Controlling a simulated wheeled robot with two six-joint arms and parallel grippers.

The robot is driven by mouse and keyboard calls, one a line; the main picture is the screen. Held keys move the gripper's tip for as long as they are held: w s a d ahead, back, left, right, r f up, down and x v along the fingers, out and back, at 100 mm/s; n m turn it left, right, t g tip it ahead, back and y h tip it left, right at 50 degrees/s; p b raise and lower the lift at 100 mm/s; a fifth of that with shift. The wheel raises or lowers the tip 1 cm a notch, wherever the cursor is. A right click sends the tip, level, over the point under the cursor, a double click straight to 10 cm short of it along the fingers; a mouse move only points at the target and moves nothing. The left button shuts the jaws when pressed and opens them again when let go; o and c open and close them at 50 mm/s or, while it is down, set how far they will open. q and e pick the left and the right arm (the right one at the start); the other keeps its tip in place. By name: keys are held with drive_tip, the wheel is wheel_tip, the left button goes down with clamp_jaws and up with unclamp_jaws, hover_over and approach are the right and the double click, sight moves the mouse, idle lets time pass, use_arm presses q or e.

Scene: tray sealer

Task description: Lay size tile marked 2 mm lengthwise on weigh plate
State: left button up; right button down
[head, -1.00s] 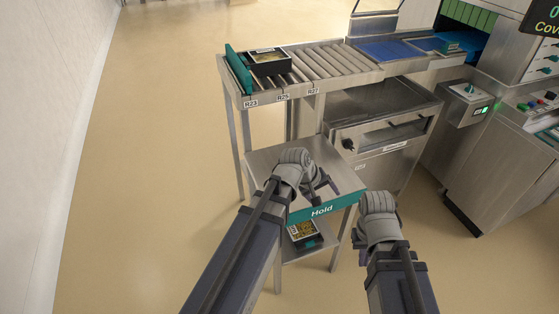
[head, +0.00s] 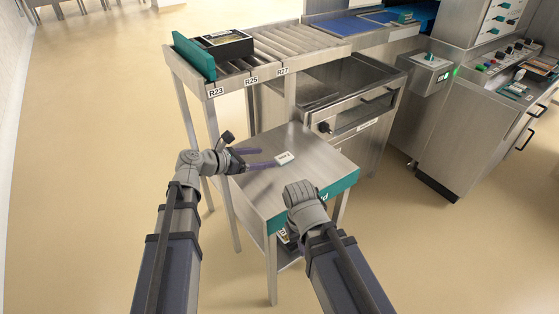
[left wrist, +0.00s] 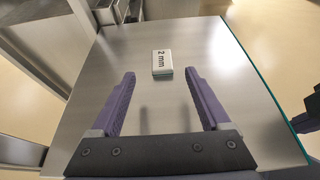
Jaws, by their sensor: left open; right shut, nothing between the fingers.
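I cannot pick out the weigh plate.
A roller conveyor (head: 300,48) with labels R23, R25 and R27 stands behind the table. A black tray (head: 226,45) sits on it beside a teal end stop (head: 195,56). A steel cabinet (head: 352,100) stands behind right. The table around the tile is clear.

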sight(283, 157)
use_arm(q)
drive_tip(key=shift+f+b+x, duration=0.15)
drive_tip(key=shift+b+x, duration=0.6)
drive_tip(key=shift+x, duration=1.15)
drive_tip(key=shift+f+b+x, duration=0.15)
drive_tip(key=shift+b+x, duration=0.6)
drive_tip(key=shift+x, duration=1.1)
drive_tip(key=shift+s, duration=0.2)
drive_tip(key=shift+r, duration=0.1)
clamp_jaws()
